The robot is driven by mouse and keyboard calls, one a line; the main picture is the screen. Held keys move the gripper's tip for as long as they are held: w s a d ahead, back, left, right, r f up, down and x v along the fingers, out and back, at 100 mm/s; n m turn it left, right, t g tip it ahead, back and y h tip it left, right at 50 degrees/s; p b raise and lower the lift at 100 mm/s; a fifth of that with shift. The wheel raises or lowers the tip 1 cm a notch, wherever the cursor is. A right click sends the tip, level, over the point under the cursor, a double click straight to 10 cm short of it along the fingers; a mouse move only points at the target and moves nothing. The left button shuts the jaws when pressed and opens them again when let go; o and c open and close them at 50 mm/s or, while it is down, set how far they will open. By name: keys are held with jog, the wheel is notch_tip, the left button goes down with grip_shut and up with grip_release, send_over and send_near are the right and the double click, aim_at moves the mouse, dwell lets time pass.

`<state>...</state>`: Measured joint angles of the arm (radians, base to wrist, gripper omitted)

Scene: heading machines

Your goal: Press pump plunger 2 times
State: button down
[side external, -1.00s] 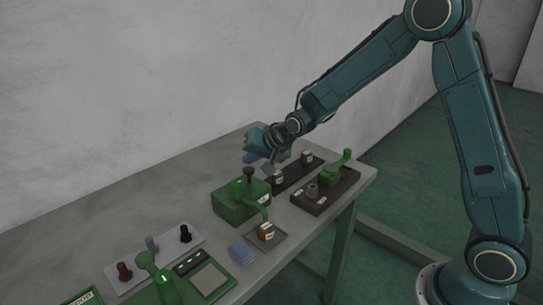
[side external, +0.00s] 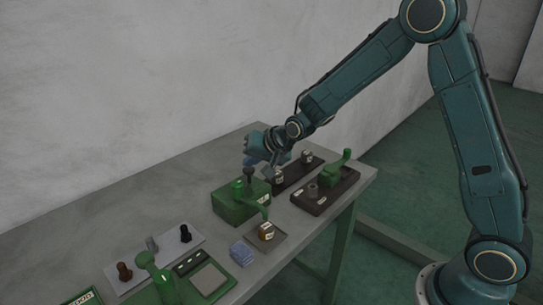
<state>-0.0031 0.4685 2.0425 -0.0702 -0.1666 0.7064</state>
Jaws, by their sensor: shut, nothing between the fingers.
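The pump is a green box (side external: 238,206) with a curved green spout, standing near the middle of the table. Its dark plunger knob (side external: 249,173) stands up from the top. A small jar with a pale label (side external: 266,231) stands on a square grey tray below the spout. My gripper (side external: 268,172) is shut and empty, pointing down just right of the plunger knob in the picture. I cannot tell whether it touches the knob. A bright green spot (side external: 238,187) shows on the top of the box, left of the knob.
A dark board with a green lever (side external: 338,168) lies to the right, and another dark board behind it. A blue block (side external: 241,254) sits left of the jar. A pale plate with several knobs (side external: 152,262) and a green press (side external: 165,283) are at the front left. The rear left table is clear.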

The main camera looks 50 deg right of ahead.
aim_at(252, 171)
jog(key=shift+f, duration=0.95)
dwell(1.6)
jog(key=shift+r, duration=1.35)
jog(key=shift+r, duration=0.15)
jog(key=shift+r, duration=2.35)
jog(key=shift+s+r, duration=0.1)
